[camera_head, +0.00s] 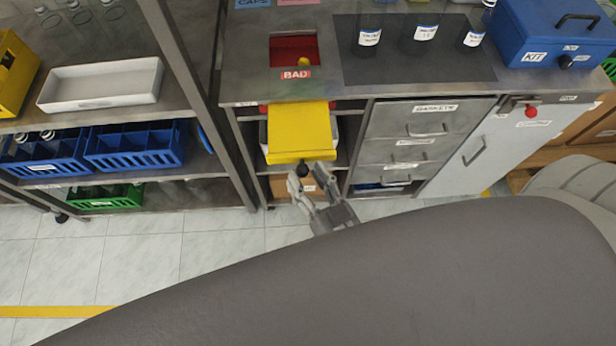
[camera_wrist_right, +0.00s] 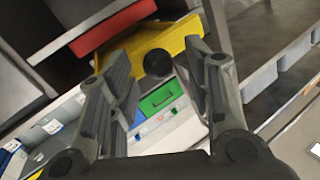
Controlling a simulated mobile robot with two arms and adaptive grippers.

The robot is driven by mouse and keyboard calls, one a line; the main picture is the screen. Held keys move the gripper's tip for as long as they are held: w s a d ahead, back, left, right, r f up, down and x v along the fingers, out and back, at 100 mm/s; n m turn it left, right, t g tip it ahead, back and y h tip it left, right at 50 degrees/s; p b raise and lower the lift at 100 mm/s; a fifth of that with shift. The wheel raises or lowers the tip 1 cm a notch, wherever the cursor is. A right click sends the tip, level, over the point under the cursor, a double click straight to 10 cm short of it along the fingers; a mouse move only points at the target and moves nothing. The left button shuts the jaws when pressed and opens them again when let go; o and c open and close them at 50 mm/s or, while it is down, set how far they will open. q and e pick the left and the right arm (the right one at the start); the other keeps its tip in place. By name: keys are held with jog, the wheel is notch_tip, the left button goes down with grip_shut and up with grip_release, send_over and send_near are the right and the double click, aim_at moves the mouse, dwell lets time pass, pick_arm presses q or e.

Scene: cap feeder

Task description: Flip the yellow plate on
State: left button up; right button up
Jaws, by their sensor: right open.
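The yellow plate (camera_head: 300,128) juts out from the front of the metal bench, below the red opening marked BAD (camera_head: 294,51). A dark round knob (camera_head: 303,171) is at its front edge. My right gripper (camera_head: 309,180) is open just in front of this edge, with its fingers on either side of the knob. In the right wrist view, the yellow plate (camera_wrist_right: 172,42) is beyond the open fingers, and the knob (camera_wrist_right: 158,63) shows in the gap between them. Whether a finger touches the knob, I cannot tell. My left gripper is not in view.
A small yellow object (camera_head: 304,62) lies in the red opening. Drawers (camera_head: 418,121) are right of the plate, and a shelf post (camera_head: 207,95) is to its left. Bottles (camera_head: 421,34) and a blue kit box (camera_head: 555,32) stand on the bench. The tiled floor (camera_head: 150,245) is clear.

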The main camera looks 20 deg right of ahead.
jog(key=s+d, duration=0.1)
jog(key=s, duration=1)
jog(key=shift+s+d, duration=0.35)
notch_tip(320, 180, down, 27)
jog(key=s+d+n+g, duration=0.2)
jog(key=s+n+g, duration=0.1)
jog(key=g, duration=0.5)
jog(key=s+d+f+g+h, duration=0.1)
jog(key=s+d+f+g, duration=0.3)
jog(key=s+f, duration=0.2)
jog(key=s+d+f+g+h, duration=0.1)
jog(key=s+d+f+g, duration=0.3)
jog(key=f, duration=0.7)
jog(key=shift+s+d+f+g+h, duration=0.25)
jog(key=shift+s+g+h, duration=0.15)
jog(key=shift+s, duration=0.55)
